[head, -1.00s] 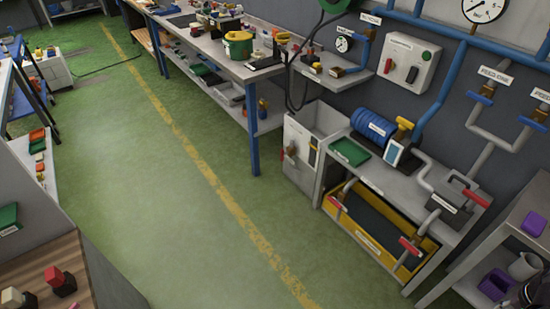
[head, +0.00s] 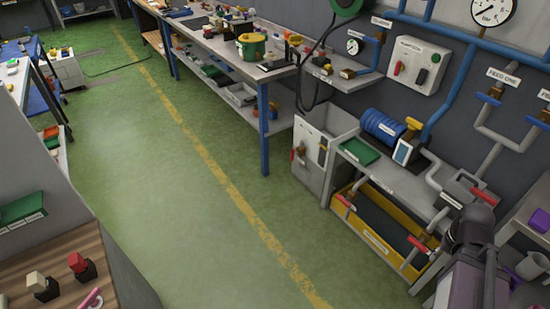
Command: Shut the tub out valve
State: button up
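A yellow tub (head: 354,222) stands under the grey pump bench at the right. A red-handled valve (head: 418,243) sits on a grey pipe at the tub's right end. Another red handle (head: 346,201) is at its left end. A third red handle (head: 485,197) is on the bench top, partly behind my arm. The labels are too small to read, so I cannot tell which is the tub out valve. My arm rises at the lower right, close to the right-end valve in the picture. My gripper's fingers do not show.
A blue pump (head: 383,127) and a green tray (head: 358,150) are on the bench. A grey cabinet (head: 328,125) stands left of it. A wooden-topped counter (head: 60,265) is at the lower left. The green floor (head: 170,220) between is clear.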

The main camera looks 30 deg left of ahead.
aim_at(292, 154)
jog(key=u, duration=1.05)
jog(key=k, duration=0.95)
jog(key=i, duration=0.85)
jog(key=u, duration=0.05)
